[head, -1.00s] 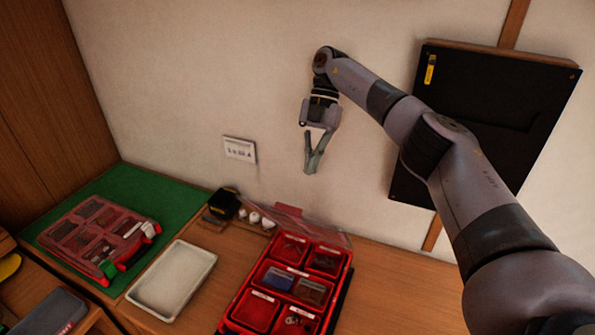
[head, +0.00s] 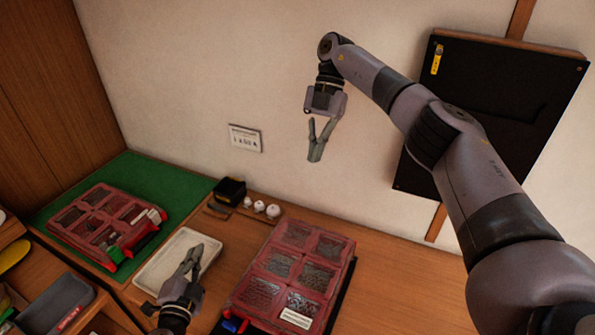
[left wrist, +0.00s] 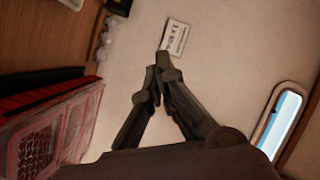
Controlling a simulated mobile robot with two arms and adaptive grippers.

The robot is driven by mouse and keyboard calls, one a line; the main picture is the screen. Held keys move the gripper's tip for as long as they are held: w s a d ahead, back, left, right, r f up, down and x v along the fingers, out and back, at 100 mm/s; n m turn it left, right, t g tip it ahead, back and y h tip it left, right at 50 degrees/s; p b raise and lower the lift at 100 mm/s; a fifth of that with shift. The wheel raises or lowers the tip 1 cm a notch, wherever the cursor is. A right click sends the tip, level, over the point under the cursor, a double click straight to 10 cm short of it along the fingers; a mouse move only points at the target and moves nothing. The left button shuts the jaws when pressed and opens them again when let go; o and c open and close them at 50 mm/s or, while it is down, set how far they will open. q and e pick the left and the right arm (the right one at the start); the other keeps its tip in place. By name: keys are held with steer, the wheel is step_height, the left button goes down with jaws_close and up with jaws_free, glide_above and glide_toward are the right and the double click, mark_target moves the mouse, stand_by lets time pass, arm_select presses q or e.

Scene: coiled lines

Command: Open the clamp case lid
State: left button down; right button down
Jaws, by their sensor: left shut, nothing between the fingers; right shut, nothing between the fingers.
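Two red cases with clear, reddish lids and compartments are in the head view. One case (head: 105,222) lies shut on the green mat at left. The other case (head: 293,265) stands on the wooden table, its lid down; it also shows at the left edge of the left wrist view (left wrist: 48,130). I cannot tell which is the clamp case. My left gripper (head: 193,252) is shut and empty, left of the middle case and in front of the white tray in the picture; its fingertips meet in the left wrist view (left wrist: 158,72). My right gripper (head: 314,158) is shut, empty and high before the wall.
A white tray (head: 155,272) lies between the cases. A small black box (head: 229,189) and several white knobs (head: 259,207) are behind. A grey bin (head: 55,303) is at lower left. The table right of the middle case (head: 400,285) is clear.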

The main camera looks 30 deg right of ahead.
arm_select(q)
steer(key=s+d+r+m+g+h, duration=0.1)
steer(key=s+d+r+m+h, duration=0.85)
steer(key=s+d+r, duration=0.5)
steer(key=w+x, duration=0.1)
steer(key=x, duration=1.4)
steer(key=shift+a+f+m+y, duration=0.15)
steer(key=shift+a+m+y, duration=0.1)
steer(key=shift+m+y, duration=0.15)
arm_select(e)
steer(key=c, duration=2.4)
jaws_free()
steer(key=shift+c, duration=2.4)
jaws_free()
